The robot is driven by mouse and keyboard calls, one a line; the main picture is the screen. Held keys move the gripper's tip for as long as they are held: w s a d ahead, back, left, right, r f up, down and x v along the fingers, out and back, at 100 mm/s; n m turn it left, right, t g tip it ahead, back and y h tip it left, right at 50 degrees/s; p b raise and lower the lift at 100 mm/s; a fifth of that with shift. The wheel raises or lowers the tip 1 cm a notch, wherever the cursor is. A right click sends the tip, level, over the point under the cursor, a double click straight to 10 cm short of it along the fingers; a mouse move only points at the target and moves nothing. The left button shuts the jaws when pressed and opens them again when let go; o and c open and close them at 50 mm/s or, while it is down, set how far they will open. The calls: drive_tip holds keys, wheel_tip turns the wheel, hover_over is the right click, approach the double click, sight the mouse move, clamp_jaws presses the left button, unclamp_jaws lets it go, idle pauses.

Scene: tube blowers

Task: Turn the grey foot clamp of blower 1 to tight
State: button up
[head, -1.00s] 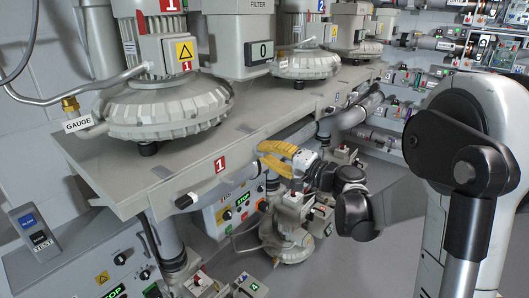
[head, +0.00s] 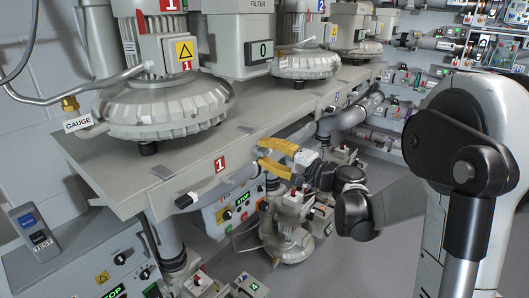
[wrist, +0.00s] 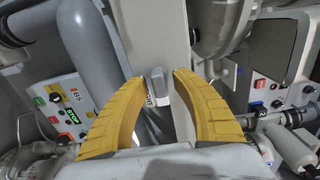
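Blower 1 (head: 165,105) stands on the bench, a pale ribbed housing with red "1" labels. A grey lever-like piece (wrist: 157,88), perhaps the foot clamp, shows between my fingers in the wrist view, beside a small white label. My gripper (head: 262,155) has yellow fingers and is in front of the bench's front edge, to the right of the red 1 plate. In the wrist view my gripper (wrist: 160,75) is open, with a gap on both sides of the grey piece. Contact is not visible. I cannot read the clamp's setting.
The bench (head: 110,185) has a long front edge, with a grey black-ended handle (head: 187,201) on it. Pipes and a control panel (head: 240,207) are below. A smaller machine (head: 292,225) stands on the floor under my gripper. Open floor (head: 345,265) lies to the right.

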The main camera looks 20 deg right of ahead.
drive_tip(key=shift+s+d, duration=0.1)
drive_tip(key=v, duration=1.1)
drive_tip(key=shift+s+d, duration=0.2)
drive_tip(key=shift+s, duration=0.1)
